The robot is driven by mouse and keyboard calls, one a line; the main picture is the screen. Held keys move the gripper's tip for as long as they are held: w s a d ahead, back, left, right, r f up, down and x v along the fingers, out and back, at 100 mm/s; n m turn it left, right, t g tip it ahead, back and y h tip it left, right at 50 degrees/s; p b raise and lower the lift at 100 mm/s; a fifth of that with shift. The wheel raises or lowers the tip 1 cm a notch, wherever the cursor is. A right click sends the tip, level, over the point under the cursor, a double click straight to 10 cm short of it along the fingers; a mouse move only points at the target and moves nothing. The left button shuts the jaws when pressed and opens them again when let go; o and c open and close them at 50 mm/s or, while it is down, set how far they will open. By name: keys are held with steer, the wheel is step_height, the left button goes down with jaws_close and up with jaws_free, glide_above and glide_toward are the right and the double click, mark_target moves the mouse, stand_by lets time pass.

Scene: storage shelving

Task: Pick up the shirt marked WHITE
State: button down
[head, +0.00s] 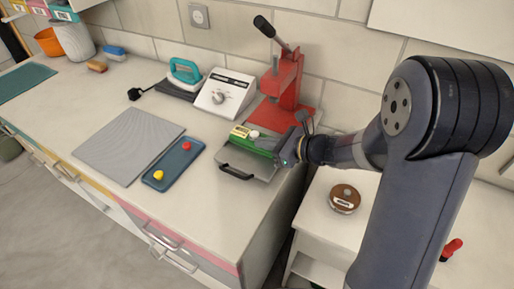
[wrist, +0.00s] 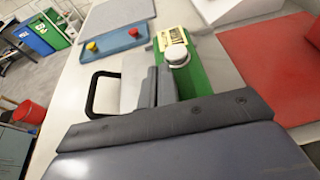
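I cannot pick out a shirt, and no tag that reads WHITE is legible. My gripper (head: 284,147) is low over a grey metal plate with a black handle (head: 236,173), at the counter's front right. A green object (head: 262,141) with a cream label (head: 240,131) and a white round knob lies at my fingers; it also shows in the wrist view (wrist: 194,75). The label's print is too small to read. In the wrist view my dark fingers (wrist: 158,86) are close together right beside the green object. I cannot tell whether they grip it.
A red lever press (head: 287,75) stands behind my gripper, with a white control box (head: 224,96) and a teal iron (head: 185,71) left of it. A blue tray (head: 160,180) holds a red and a yellow knob. A grey board (head: 122,146) lies further left. A round tin (head: 344,199) sits right.

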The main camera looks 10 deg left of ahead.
steer(key=f, duration=0.1)
steer(key=s+f, duration=0.1)
steer(key=shift+a+f+h, duration=0.3)
steer(key=shift+a, duration=0.05)
steer(key=shift+w+r, duration=0.1)
steer(key=shift+r, duration=0.2)
steer(key=shift+g, duration=0.3)
steer(key=a+r, duration=0.1)
steer(key=r, duration=0.1)
steer(key=a+r, duration=0.1)
steer(key=shift+a+r+p, duration=0.3)
steer(key=shift+r, duration=0.05)
step_height(320, 180, up, 6)
steer(key=d, duration=0.1)
steer(key=shift+w+p, duration=0.3)
steer(key=shift+p, duration=0.1)
steer(key=shift+c, duration=2.2)
jaws_free()
steer(key=shift+d, duration=0.1)
